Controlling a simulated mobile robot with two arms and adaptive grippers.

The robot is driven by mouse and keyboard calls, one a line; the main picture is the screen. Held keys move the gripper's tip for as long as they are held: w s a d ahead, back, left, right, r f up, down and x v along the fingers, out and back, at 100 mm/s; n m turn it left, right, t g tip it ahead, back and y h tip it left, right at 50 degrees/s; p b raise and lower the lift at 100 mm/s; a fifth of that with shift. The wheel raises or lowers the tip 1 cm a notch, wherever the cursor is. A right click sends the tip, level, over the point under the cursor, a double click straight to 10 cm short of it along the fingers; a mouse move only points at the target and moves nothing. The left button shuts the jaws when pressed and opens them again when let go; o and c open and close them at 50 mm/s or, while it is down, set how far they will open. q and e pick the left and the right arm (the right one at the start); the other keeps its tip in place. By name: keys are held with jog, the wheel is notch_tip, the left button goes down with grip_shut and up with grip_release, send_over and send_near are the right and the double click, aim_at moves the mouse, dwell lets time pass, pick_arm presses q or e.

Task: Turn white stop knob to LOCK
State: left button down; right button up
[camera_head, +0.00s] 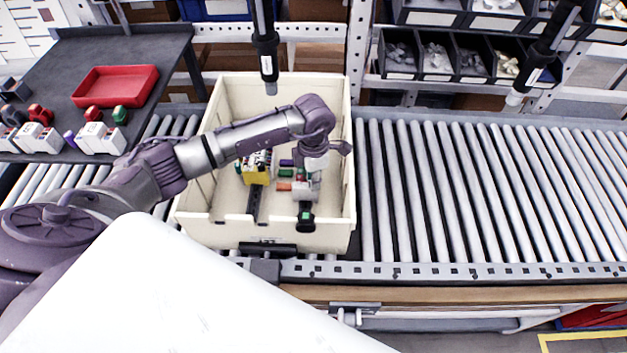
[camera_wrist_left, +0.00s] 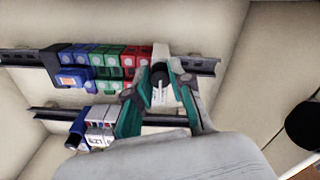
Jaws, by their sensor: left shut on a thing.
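A cream bin (camera_head: 215,228) on the roller conveyor holds dark rails with coloured modules. My left gripper (camera_head: 305,200) reaches down over the near end of the right-hand rail. In the left wrist view its teal fingers (camera_wrist_left: 157,85) stand on either side of a small white part with dark markings and a dark round top (camera_wrist_left: 159,73), which I take for the stop knob. The gripper is shut on it. The fingers cover its sides, and its LOCK mark cannot be read. Green and red modules (camera_wrist_left: 105,62) sit beside it on the same rail (camera_wrist_left: 205,66). My right gripper is not in view.
A dark hanging screwdriver (camera_head: 265,55) is just behind the bin, another (camera_head: 535,65) at upper right. A dark table (camera_head: 55,85) with a red tray (camera_head: 115,86) stands left. Conveyor rollers (camera_head: 480,190) right of the bin are clear. Bin walls surround the gripper.

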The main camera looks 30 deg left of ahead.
pick_arm(q)
jog(key=n+b, duration=0.1)
jog(key=n, duration=0.3)
jog(key=shift+w+n, duration=0.1)
jog(key=shift+n, duration=0.2)
jog(key=shift+a+n+b, duration=0.1)
jog(key=shift+n+b, duration=0.5)
jog(key=shift+n, duration=1.4)
jog(key=c, duration=1)
grip_release()
jog(key=shift+r, duration=0.1)
notch_tip(320, 180, up, 12)
jog(key=shift+f, duration=0.1)
